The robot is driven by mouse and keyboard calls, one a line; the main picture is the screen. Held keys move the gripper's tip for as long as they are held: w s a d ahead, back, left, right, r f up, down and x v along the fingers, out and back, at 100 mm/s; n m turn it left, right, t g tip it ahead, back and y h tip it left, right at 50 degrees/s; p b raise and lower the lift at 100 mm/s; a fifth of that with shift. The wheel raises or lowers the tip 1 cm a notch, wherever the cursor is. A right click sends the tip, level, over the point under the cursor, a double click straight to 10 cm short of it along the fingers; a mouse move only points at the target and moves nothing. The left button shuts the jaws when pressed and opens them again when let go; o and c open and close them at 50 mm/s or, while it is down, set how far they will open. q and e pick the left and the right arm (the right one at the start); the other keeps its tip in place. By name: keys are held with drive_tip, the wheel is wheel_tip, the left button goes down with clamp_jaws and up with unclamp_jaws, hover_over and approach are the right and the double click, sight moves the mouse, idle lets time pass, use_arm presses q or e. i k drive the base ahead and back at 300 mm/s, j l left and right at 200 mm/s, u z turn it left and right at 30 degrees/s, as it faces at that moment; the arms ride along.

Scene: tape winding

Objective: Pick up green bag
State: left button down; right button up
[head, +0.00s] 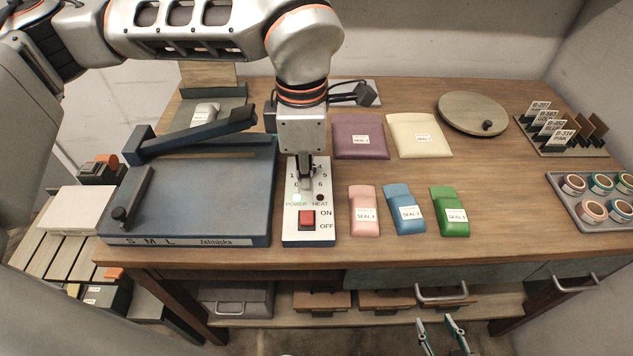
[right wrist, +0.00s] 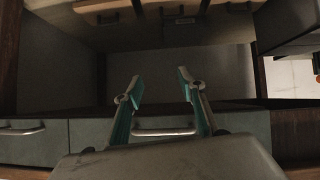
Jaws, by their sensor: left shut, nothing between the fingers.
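The green bag (head: 449,211) lies on the wooden table near its front edge, with a white label on it. It is the rightmost of three small bags in a row. My left gripper (head: 305,182) points down over the white power and heat control box, shut and empty, well left of the green bag. My right gripper (head: 441,335) is low in front of the table, below the green bag. In the right wrist view its two teal-edged fingers (right wrist: 160,95) are spread apart with nothing between them. The green bag does not show in the right wrist view.
A blue bag (head: 404,209) lies just left of the green one, then a pink bag (head: 364,211). Purple (head: 358,148) and cream (head: 419,147) pouches lie behind. A tape tray (head: 560,205) stands right, with bare table between. Drawer handles (head: 442,292) project below the tabletop.

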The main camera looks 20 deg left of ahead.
sight(452, 222)
drive_tip(key=k, duration=1)
